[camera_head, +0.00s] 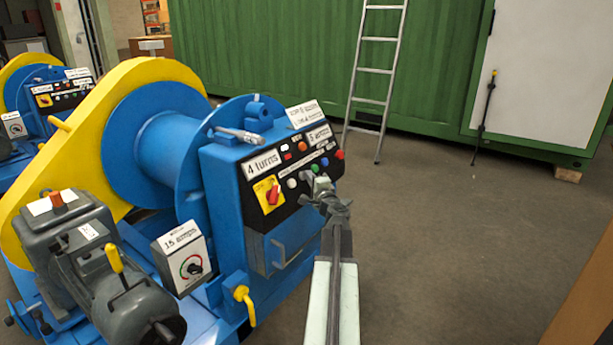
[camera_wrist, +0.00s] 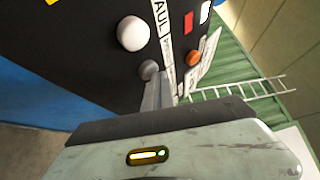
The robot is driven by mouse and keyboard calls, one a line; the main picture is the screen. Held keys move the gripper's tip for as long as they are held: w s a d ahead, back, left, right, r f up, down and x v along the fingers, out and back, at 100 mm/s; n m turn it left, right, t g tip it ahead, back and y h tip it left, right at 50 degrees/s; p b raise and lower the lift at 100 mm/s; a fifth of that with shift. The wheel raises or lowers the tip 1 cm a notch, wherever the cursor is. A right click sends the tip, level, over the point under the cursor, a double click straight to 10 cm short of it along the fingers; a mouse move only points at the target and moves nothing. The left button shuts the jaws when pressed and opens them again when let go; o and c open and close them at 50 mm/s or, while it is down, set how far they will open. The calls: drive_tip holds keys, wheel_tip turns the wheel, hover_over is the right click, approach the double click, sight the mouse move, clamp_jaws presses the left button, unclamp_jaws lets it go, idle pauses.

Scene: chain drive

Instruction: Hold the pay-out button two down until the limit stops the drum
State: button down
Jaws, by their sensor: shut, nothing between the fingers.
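The winch's black control panel (camera_head: 290,170) faces my arm and carries a row of small coloured buttons. My gripper (camera_head: 322,186) is shut and empty in front of this row. In the wrist view its narrow tip (camera_wrist: 158,92) is at a grey button (camera_wrist: 148,70); whether it touches or presses it I cannot tell. A white button (camera_wrist: 133,33) is beside it, and an orange one (camera_wrist: 193,57) is on the other side. The blue drum (camera_head: 160,140) stands left of the panel. Which button is pay-out two cannot be read, and the limit is not identifiable.
A red rotary switch on a yellow plate (camera_head: 268,194) is on the panel's left. A grey motor (camera_head: 105,270) and a dial box (camera_head: 184,257) stand at the lower left. A ladder (camera_head: 375,85) leans on a green container (camera_head: 270,60).

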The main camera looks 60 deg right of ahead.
drive_tip(key=shift+s, duration=0.1)
drive_tip(key=shift+s+r+p, duration=0.4)
drive_tip(key=shift+s, duration=0.35)
drive_tip(key=s, duration=0.1)
drive_tip(key=s+r+p, duration=0.1)
drive_tip(key=s, duration=0.1)
drive_tip(key=s+r+p, duration=0.1)
drive_tip(key=shift+s+r, duration=0.1)
drive_tip(key=shift+s, duration=0.1)
